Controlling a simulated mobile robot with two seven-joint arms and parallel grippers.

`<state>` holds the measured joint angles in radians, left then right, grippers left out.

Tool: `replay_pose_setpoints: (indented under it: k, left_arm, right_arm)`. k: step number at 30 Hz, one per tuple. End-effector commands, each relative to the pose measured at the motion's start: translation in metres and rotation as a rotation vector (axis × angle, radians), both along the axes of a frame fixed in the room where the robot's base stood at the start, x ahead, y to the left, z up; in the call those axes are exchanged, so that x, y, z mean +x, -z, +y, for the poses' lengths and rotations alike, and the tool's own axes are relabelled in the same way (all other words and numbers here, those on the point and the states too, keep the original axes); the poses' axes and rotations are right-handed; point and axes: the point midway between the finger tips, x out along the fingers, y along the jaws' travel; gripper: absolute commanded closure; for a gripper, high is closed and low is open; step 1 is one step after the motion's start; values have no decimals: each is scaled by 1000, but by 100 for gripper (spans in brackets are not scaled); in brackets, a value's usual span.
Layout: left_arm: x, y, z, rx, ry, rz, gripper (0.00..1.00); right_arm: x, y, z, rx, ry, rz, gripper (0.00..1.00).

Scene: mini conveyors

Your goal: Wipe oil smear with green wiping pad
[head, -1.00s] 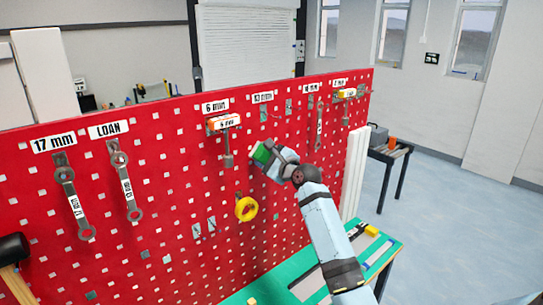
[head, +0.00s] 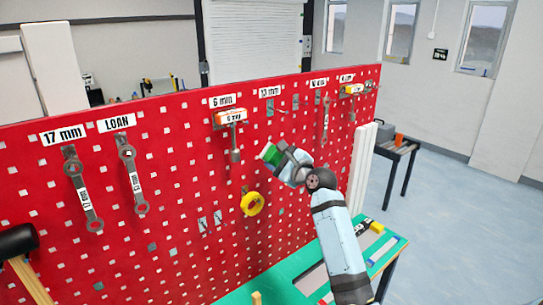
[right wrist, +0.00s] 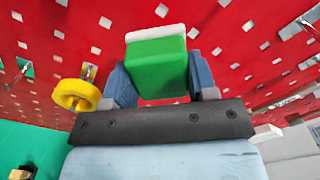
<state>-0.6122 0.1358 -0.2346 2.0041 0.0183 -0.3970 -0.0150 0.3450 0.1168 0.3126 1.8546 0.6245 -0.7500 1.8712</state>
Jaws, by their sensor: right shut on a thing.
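The green wiping pad (head: 270,154) is a green block with a white layer on its far face. My right gripper (head: 283,158) is shut on it, with a finger on each side of the pad in the right wrist view (right wrist: 160,75). The pad is in front of the red pegboard (head: 170,215), near its middle; I cannot tell whether it touches the board. I cannot make out an oil smear in either view. My left gripper is not in view.
A yellow tape roll (head: 252,204) hangs left of and below my right gripper. Wrenches and labelled tools hang on the board. A black-headed mallet (head: 18,243) is at the left. A green bench top (head: 285,270) lies below, with a few items on it.

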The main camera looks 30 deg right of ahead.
Motion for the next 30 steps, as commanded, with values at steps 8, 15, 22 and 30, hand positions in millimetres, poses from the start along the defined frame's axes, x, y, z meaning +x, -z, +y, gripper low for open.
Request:
replay_pose_setpoints:
  k: [8, 15, 22, 30]
  left_arm:
    - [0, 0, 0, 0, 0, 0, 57]
    - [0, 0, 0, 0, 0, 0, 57]
    - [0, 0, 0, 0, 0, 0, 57]
    - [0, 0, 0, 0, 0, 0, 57]
  right_arm:
    - [-16, 0, -1, 1, -1, -1, 66]
    - [-16, 0, -1, 1, -1, 1, 66]
    - [-28, 1, -2, 1, -1, 1, 66]
    - [-46, 0, -3, 0, -1, 1, 66]
